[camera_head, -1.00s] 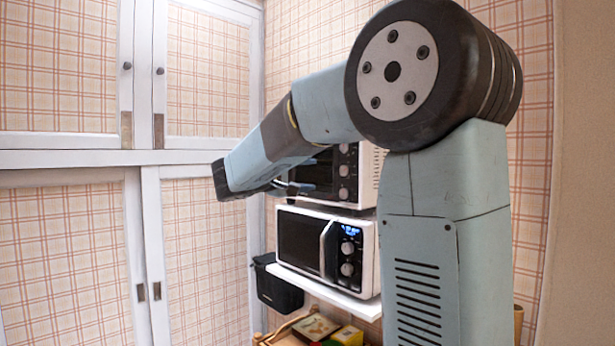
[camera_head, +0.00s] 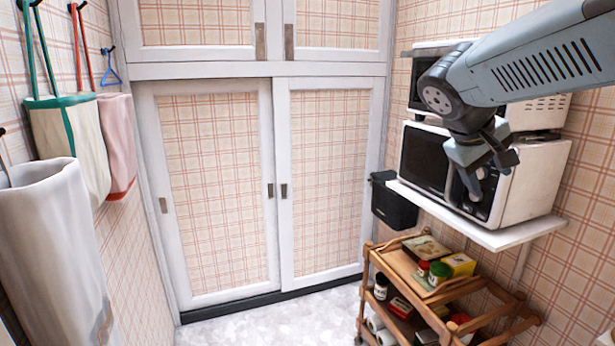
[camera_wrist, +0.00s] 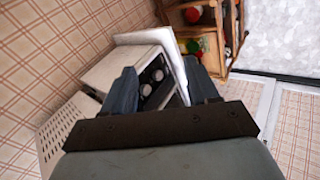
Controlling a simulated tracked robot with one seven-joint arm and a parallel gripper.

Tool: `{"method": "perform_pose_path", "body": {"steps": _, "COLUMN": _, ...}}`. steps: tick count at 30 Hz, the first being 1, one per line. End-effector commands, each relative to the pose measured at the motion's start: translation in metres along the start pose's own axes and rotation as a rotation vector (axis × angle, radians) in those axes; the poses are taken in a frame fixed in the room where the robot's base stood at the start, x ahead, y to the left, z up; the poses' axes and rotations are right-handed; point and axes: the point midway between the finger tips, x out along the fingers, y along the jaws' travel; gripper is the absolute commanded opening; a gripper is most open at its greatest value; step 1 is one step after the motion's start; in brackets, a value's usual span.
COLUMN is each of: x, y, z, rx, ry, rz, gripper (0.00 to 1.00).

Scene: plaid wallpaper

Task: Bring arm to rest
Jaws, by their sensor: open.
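My arm comes in from the upper right of the head view. My gripper (camera_head: 480,185) hangs down from it, in front of the lower microwave's control panel as the picture shows it. In the wrist view my gripper (camera_wrist: 162,90) shows two blue-grey fingers set apart, with nothing held between them. The lower white microwave (camera_head: 535,185) shows past the fingers, and it also shows in the wrist view (camera_wrist: 110,70). I cannot tell the exact gap between the fingers and the microwave.
A white shelf (camera_head: 425,205) bears the lower microwave; another microwave (camera_head: 535,112) is above. A wooden trolley (camera_head: 400,262) with jars and boxes stands below. A black box (camera_head: 395,207) hangs by the cupboard (camera_head: 225,190). Bags (camera_head: 70,140) hang left. The floor (camera_head: 270,322) is clear.

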Motion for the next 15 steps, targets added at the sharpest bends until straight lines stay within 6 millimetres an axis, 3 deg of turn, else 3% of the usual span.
{"method": "perform_pose_path", "body": {"steps": 1, "x": -0.001, "y": -0.012, "z": 0.016, "rx": 0.029, "ry": 0.015, "rz": -0.065, "gripper": 0.59}}
{"method": "perform_pose_path", "body": {"steps": 6, "x": -0.007, "y": -0.058, "z": 0.053, "rx": 0.128, "ry": 0.081, "rz": -0.286, "gripper": 0.59}}
{"method": "perform_pose_path", "body": {"steps": 15, "x": -0.024, "y": -0.112, "z": 0.085, "rx": 0.284, "ry": 0.198, "rz": -0.542, "gripper": 0.59}}
